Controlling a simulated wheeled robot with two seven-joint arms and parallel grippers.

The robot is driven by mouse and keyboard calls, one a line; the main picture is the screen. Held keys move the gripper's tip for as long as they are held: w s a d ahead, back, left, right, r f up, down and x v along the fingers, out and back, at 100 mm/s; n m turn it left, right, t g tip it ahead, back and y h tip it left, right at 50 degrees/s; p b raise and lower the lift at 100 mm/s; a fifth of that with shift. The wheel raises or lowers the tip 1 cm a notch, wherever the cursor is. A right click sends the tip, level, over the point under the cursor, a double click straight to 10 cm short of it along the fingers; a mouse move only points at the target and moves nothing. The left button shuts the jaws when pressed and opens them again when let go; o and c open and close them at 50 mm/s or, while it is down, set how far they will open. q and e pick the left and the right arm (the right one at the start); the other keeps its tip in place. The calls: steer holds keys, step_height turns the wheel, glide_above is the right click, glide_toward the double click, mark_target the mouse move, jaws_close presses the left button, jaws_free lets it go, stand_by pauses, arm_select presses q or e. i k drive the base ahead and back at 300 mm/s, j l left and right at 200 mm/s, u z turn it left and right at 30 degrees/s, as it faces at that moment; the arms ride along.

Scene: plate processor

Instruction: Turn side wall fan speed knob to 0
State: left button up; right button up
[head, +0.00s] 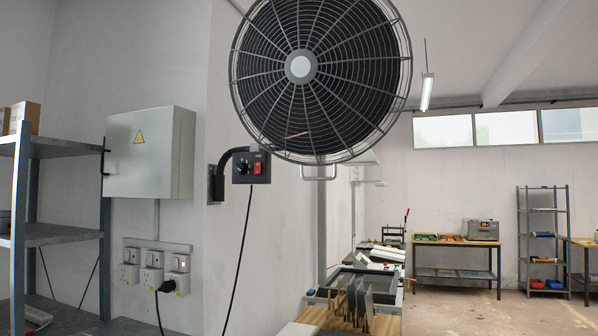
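The side wall fan (345,75) is a large round grey caged fan at the top centre of the head view. Below its left side is a small black control box (240,178) on a bent black arm fixed to the wall. The speed knob (243,166) is a small dark knob on the left of that box's face, beside a red switch (257,168). The knob's setting is too small to read. Neither of my grippers is in view.
A grey electrical cabinet (150,153) hangs on the wall at left, above several sockets (152,270). A metal shelf (60,235) stands at far left. A black cable (238,255) hangs from the control box. A bench with upright plates (360,300) is at bottom centre. Floor (500,315) shows at right.

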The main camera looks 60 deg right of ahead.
mark_target(240, 168)
steer(key=z, duration=1.55)
steer(key=i+l, duration=0.2)
steer(key=i, duration=0.2)
